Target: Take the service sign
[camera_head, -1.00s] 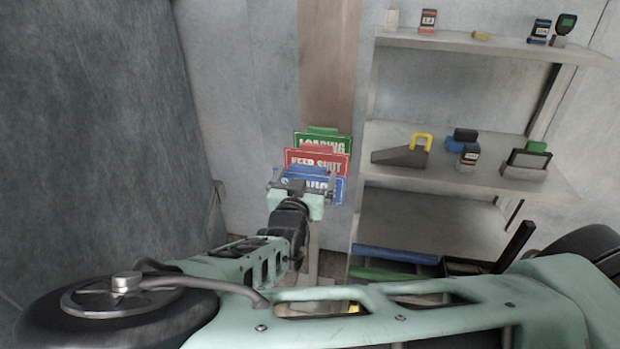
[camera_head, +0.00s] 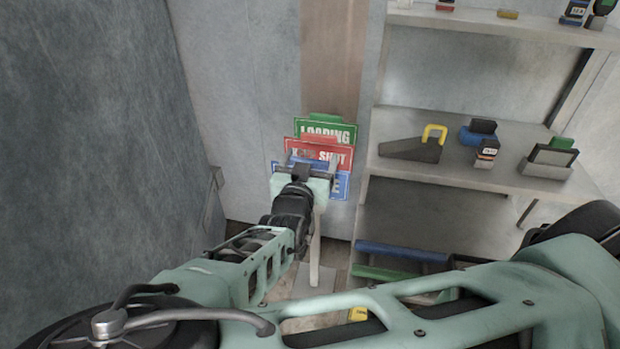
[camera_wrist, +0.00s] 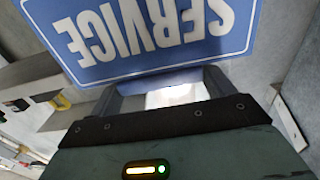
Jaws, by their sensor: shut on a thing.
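The blue service sign (camera_head: 341,187) is the front one of three signs, in front of the red sign (camera_head: 330,153) and the green loading sign (camera_head: 326,128). My gripper (camera_head: 305,166) is at its upper edge and covers much of its face in the head view. In the wrist view the service sign (camera_wrist: 155,35) fills the top, its white lettering upside down. My gripper's two fingers (camera_wrist: 165,92) reach its near edge and are shut on it. The exact contact of the fingertips is hard to see.
A shelf unit (camera_head: 455,178) stands close on the right, with several devices and a dark wedge with a yellow handle (camera_head: 420,143). A grey wall (camera_head: 100,120) is on the left. A pale post with a floor plate (camera_head: 315,281) stands below the signs.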

